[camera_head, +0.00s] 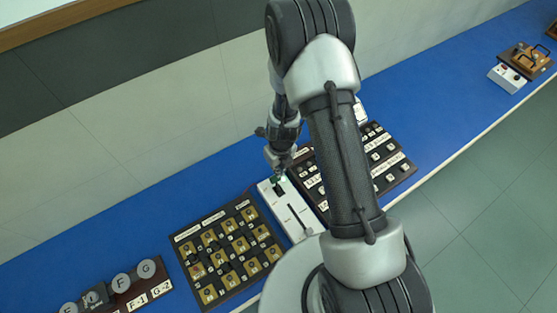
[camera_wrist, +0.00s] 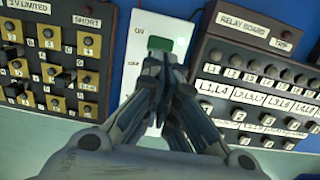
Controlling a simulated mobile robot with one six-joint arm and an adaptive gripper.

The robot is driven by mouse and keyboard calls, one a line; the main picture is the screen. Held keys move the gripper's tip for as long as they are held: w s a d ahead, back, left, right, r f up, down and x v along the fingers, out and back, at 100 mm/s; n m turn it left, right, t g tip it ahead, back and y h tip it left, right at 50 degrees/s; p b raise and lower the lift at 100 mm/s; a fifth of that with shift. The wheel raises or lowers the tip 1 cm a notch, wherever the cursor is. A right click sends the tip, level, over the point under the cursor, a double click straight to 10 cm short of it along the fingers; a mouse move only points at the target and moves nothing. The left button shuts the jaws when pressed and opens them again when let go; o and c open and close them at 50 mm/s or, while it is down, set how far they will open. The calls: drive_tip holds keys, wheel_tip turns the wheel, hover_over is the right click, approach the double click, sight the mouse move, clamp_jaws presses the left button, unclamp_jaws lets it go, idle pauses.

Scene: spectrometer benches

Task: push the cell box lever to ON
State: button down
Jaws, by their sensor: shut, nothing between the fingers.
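The white cell box (camera_head: 281,207) lies on the blue bench between two dark panels. It also shows in the wrist view (camera_wrist: 143,22), with a green part (camera_wrist: 160,43) near its top and small labels at its left, ON above and OFF below. In the head view a dark slot with a thin bar (camera_head: 300,219) runs along its lower half. My gripper (camera_head: 279,173) is shut and empty, pointing down over the box's upper end. In the wrist view my fingertips (camera_wrist: 163,62) are just below the green part and cover the middle of the box. I cannot make out the lever's position or any contact.
A panel with brass squares and dark knobs (camera_head: 228,250) is close at the left. The relay board (camera_wrist: 258,38) is close at the right. A brown board with round grey knobs (camera_head: 130,290) stands farther left.

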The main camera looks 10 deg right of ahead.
drive_tip(key=r, duration=0.5)
drive_tip(key=shift+s+d+r, duration=0.1)
drive_tip(key=shift+s+r, duration=0.1)
drive_tip(key=shift+s, duration=0.1)
